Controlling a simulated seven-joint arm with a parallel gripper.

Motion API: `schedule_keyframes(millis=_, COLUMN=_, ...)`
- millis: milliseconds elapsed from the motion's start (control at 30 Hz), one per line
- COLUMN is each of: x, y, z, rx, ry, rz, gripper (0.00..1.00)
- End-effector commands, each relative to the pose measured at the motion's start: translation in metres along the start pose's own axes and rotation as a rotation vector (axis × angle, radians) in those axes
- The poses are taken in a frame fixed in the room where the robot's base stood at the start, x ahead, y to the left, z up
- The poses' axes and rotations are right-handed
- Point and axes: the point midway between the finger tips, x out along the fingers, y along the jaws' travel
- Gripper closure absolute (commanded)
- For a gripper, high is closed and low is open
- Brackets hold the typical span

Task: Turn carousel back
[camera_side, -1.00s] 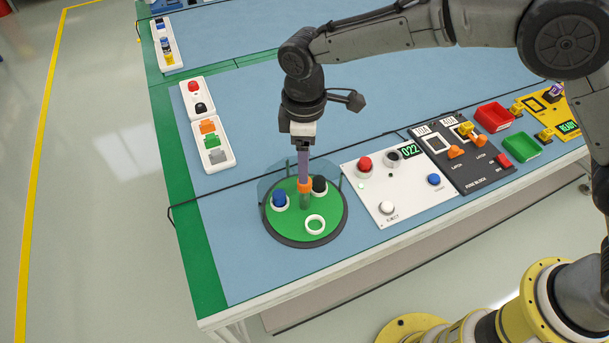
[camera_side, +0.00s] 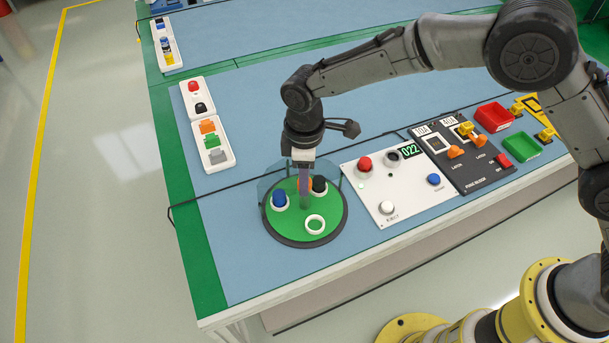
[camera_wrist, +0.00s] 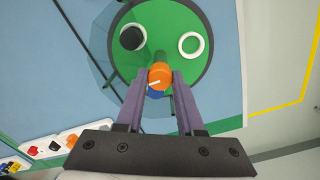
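The carousel (camera_side: 300,230) is a round green disc with a dark rim near the table's front left. It carries a blue piece (camera_side: 279,199), a black piece (camera_side: 319,185) and an empty white ring (camera_side: 315,224). An orange knob (camera_wrist: 160,75) with a white line stands at its middle, mostly hidden by my fingers in the side view. My gripper (camera_side: 304,205) points down over the disc. In the wrist view its purple fingers (camera_wrist: 161,80) stand on either side of the knob, seemingly with narrow gaps. The blue piece also shows there, partly hidden behind the knob.
A clear curved guard (camera_side: 268,180) stands around the carousel's back. Right of it are a white button panel (camera_side: 385,208) reading 022 and a dark fuse block panel (camera_side: 465,170). A white tray of blocks (camera_side: 228,160) lies behind left. Bare blue table lies behind.

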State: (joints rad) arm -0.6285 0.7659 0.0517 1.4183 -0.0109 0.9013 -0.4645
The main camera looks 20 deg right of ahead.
Motion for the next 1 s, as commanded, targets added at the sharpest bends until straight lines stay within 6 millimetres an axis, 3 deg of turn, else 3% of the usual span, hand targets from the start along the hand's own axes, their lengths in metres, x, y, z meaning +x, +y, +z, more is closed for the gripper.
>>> schedule_keyframes(millis=33, x=-0.0002, y=-0.0002, z=-0.0001, rx=0.000, ry=0.000, rz=0.000, gripper=0.82)
schedule_keyframes(millis=133, x=-0.0002, y=-0.0003, z=-0.0001, rx=0.000, ry=0.000, rz=0.000, gripper=1.00)
schedule_keyframes(millis=1000, x=-0.0008, y=-0.0007, z=-0.0003, rx=-0.001, ry=0.000, rz=-0.001, gripper=1.00)
